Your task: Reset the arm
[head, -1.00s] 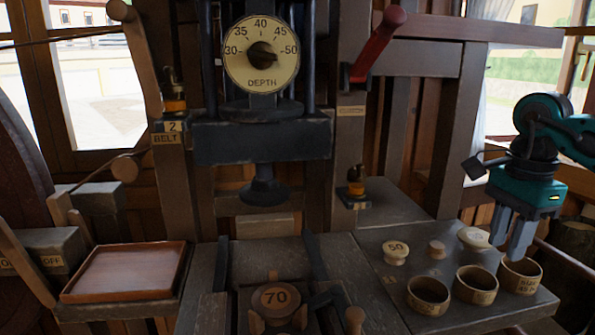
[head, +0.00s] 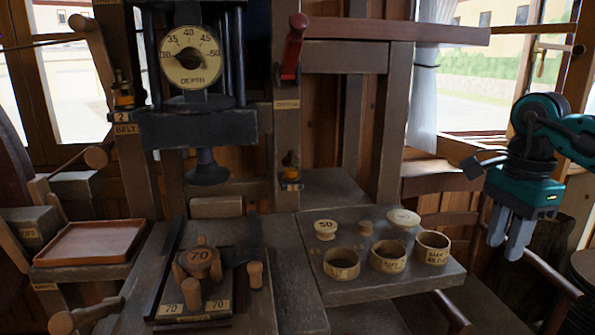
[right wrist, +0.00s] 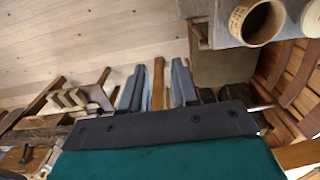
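My right gripper (head: 508,245) hangs fingers down at the right of the head view, beside the bench's right end and clear of the cups. In the right wrist view its two grey fingers (right wrist: 157,90) stand apart. A wooden bar shows in the gap, seemingly behind the fingers; nothing appears held. My right arm's teal and black links (head: 550,130) are bent above the gripper. My left gripper is in neither current view.
Three wooden cups, one being the right cup (head: 432,247), stand on the side bench (head: 350,290) with several small pieces, including a "50" spool (head: 325,229). A press with a depth dial (head: 191,57), a red-handled lever (head: 293,45), a "70" spool (head: 200,262) and an empty tray (head: 88,243) are left.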

